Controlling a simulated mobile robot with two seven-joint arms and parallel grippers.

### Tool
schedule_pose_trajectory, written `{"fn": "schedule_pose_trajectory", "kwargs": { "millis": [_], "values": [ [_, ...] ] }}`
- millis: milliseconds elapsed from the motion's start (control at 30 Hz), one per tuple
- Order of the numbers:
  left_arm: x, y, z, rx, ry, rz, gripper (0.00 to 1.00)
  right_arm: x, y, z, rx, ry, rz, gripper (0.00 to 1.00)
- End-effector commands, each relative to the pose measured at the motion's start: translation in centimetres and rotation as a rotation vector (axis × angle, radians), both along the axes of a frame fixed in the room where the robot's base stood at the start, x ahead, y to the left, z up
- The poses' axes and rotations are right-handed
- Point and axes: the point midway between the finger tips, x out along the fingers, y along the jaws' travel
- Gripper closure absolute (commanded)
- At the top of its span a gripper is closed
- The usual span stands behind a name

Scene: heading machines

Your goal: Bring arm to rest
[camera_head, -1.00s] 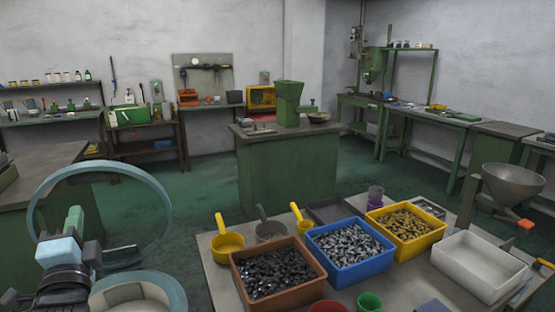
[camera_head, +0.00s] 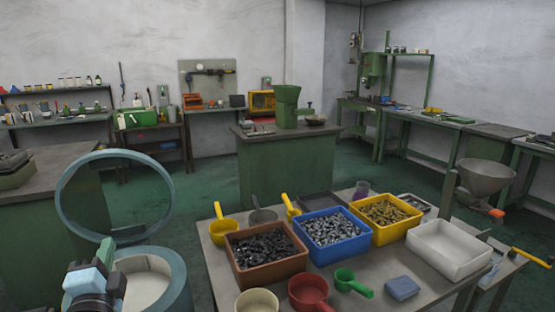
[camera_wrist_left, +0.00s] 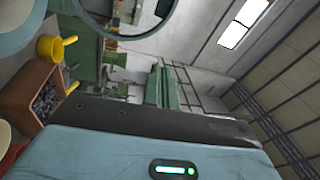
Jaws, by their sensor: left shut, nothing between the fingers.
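My left arm comes in at the bottom left of the head view, with light blue and black parts. Its gripper (camera_head: 106,254) is shut and empty, in front of a blue-grey round drum (camera_head: 178,284). The fingertips are small and hard to make out there. The left wrist view shows a light blue housing with a green light and a dark bar across the middle; no object is held there. My right arm and gripper are not in view.
A table (camera_head: 390,290) carries a brown bin (camera_head: 262,277), a blue bin (camera_head: 338,253), a yellow bin (camera_head: 392,233), a white tray (camera_head: 445,262) and several scoops. An upright blue-grey ring (camera_head: 62,205) stands behind my left gripper. Green floor (camera_head: 205,190) lies open beyond.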

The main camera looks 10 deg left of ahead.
Motion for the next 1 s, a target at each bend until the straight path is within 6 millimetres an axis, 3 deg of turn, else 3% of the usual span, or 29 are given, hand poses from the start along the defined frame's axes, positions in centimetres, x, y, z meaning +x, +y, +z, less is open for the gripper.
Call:
{"fn": "schedule_pose_trajectory", "kwargs": {
  "millis": [33, 167, 267, 467, 600, 800, 900, 1000],
  "values": [
    [-0.1, -0.6, -2.2, -0.044, 0.030, -0.034, 1.00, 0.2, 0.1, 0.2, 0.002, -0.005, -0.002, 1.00],
    [-0.7, -2.6, -7.8, -0.190, 0.097, -0.119, 1.00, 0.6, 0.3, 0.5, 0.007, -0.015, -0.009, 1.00],
    [-2.1, -4.4, -13.1, -0.338, 0.169, -0.182, 1.00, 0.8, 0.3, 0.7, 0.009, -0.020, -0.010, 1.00],
    [-7.8, -8.5, -24.2, -0.698, 0.336, -0.251, 1.00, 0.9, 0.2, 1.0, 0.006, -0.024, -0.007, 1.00],
    [-13.6, -11.1, -30.8, -0.955, 0.449, -0.237, 1.00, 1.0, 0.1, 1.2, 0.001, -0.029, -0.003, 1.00],
    [-22.9, -14.4, -37.8, -1.293, 0.588, -0.140, 1.00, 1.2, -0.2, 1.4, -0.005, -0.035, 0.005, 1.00],
    [-26.6, -15.5, -39.8, -1.414, 0.631, -0.085, 1.00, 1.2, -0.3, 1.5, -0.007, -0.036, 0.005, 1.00],
    [-29.0, -16.2, -40.9, -1.491, 0.656, -0.044, 1.00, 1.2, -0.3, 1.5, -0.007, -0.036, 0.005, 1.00]
  ]
}}
